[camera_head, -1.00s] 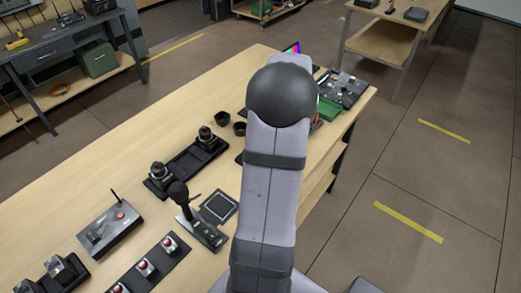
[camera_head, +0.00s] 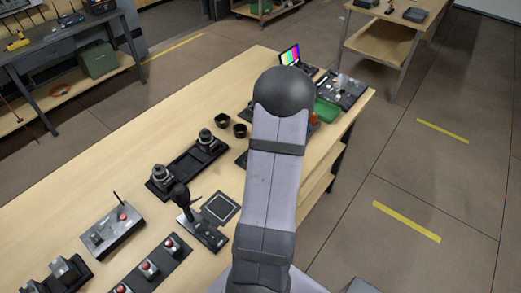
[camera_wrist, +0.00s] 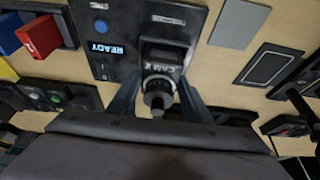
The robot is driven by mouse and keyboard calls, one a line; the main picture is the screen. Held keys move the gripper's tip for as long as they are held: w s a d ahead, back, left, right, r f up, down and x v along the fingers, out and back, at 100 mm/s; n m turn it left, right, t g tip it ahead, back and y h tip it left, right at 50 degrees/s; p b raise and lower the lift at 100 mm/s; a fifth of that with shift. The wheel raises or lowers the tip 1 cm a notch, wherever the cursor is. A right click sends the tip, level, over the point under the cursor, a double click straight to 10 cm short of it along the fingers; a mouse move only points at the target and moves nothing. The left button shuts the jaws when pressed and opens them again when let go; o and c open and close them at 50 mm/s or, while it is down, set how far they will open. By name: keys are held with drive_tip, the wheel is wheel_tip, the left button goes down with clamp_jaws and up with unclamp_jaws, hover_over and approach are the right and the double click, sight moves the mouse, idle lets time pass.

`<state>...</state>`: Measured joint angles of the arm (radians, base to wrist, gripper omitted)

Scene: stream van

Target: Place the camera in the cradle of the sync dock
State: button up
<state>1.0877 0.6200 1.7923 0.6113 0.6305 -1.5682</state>
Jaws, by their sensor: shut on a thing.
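In the wrist view my gripper (camera_wrist: 158,92) is shut on the camera (camera_wrist: 163,62), a dark body marked CAM 2 with a round grey lens part facing me. The fingers stand on either side of it. The sync dock (camera_wrist: 108,62) is a black panel with a lit READY display and a blue button. The camera is in front of or over the dock's right part. I cannot tell whether it touches the cradle, which it hides. In the head view my arm hides the gripper, the camera and the dock.
Red and blue blocks (camera_wrist: 38,36) and a panel with a green button (camera_wrist: 55,97) lie left of the dock. In the head view a joystick unit (camera_head: 200,222), a lens tray (camera_head: 187,168) and a color-bar monitor (camera_head: 292,57) occupy the bench.

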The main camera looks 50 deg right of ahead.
drive_tip(key=o, duration=1.5)
drive_tip(key=shift+f, duration=0.1)
drive_tip(key=shift+r, duration=0.2)
drive_tip(key=b+v, duration=0.3)
drive_tip(key=v, duration=0.9)
drive_tip(key=shift+s, duration=0.1)
